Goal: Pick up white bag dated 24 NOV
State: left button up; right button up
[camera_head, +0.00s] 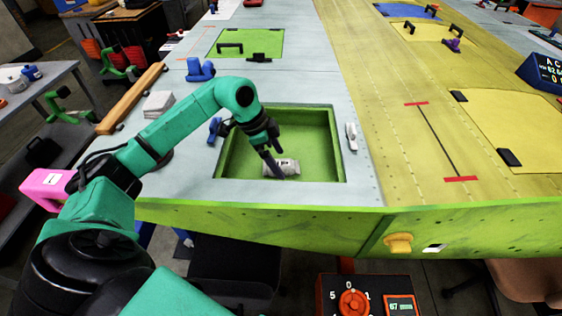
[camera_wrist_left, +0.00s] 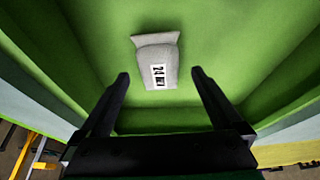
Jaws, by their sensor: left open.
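The white bag (camera_wrist_left: 158,57) lies on the floor of a green recessed bay in the wing. Its label reads 24 and a partly blurred word in the left wrist view. In the head view the bag (camera_head: 288,168) lies near the front wall of the bay (camera_head: 332,147). My left gripper (camera_wrist_left: 160,77) is open, its two fingers apart with nothing between them. In the head view my left gripper (camera_head: 275,170) reaches down into the bay, and its fingers overlap the left part of the bag. I cannot tell whether they touch it. My right gripper does not show.
A white stack (camera_head: 158,103), a wooden bar (camera_head: 132,98) and a blue tool (camera_head: 200,69) lie on the wing left of and behind the bay. A small white tool (camera_head: 351,137) lies right of it.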

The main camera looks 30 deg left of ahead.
pick_arm(q)
jog(key=shift+d+f, duration=0.2)
jog(key=shift+f, duration=0.2)
jog(key=shift+w+a, duration=0.1)
jog(key=c, duration=1.5)
jog(key=shift+r, duration=0.1)
